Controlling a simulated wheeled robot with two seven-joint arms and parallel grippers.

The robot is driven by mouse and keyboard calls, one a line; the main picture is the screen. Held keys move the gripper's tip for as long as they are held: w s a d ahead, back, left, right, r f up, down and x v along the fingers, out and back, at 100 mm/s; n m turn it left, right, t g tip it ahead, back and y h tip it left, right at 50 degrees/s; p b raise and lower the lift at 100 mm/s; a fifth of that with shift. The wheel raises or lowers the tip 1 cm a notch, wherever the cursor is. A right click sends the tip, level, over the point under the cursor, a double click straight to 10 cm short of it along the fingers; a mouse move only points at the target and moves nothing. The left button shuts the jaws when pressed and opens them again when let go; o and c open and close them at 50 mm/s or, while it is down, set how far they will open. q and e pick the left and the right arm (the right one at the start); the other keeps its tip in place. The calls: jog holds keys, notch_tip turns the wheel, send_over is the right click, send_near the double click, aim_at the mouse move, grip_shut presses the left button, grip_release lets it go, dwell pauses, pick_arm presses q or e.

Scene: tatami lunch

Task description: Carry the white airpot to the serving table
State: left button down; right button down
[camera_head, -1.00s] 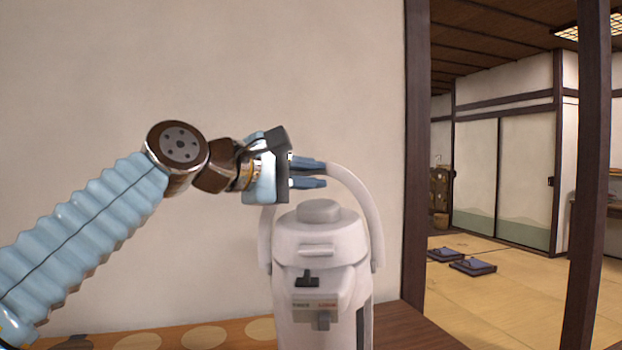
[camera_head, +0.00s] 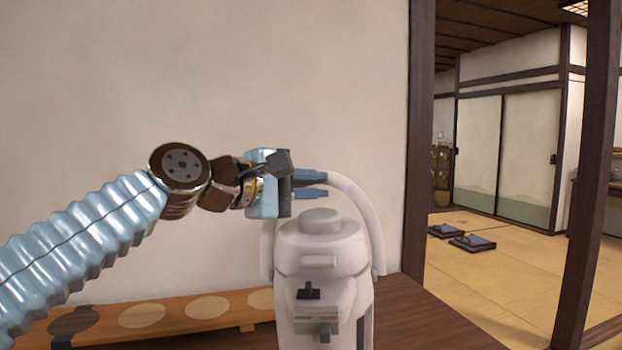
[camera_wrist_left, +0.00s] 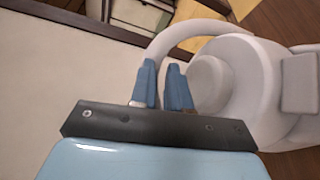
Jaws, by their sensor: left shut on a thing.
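The white airpot (camera_head: 322,258) hangs upright in front of me in the head view, with its raised handle arching over the lid. My left gripper (camera_head: 312,184) comes in from the left and is shut on the upper left part of this handle. In the left wrist view, the two blue fingers (camera_wrist_left: 166,88) pinch the handle, and the airpot's white top (camera_wrist_left: 238,85) shows to the right of them. The airpot's lower end is cut off by the bottom of the head view. My right gripper and the serving table are not identifiable in these frames.
A low orange bench with round spots (camera_head: 205,308) runs along the plain wall behind the airpot. A dark wooden post (camera_head: 421,140) and another post (camera_head: 590,180) frame an opening at right. Beyond it lie open tatami (camera_head: 500,275) and dark cushions (camera_head: 472,242).

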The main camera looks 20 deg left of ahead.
pick_arm(q)
jog(key=shift+s, duration=0.15)
dwell(0.8)
jog(key=c, duration=1)
grip_release()
jog(key=shift+f, duration=0.5)
jog(key=v, duration=0.4)
jog(key=b+v, duration=0.1)
jog(key=v, duration=0.4)
jog(key=b+v, duration=0.1)
jog(key=v, duration=0.4)
jog(key=shift+r, duration=0.35)
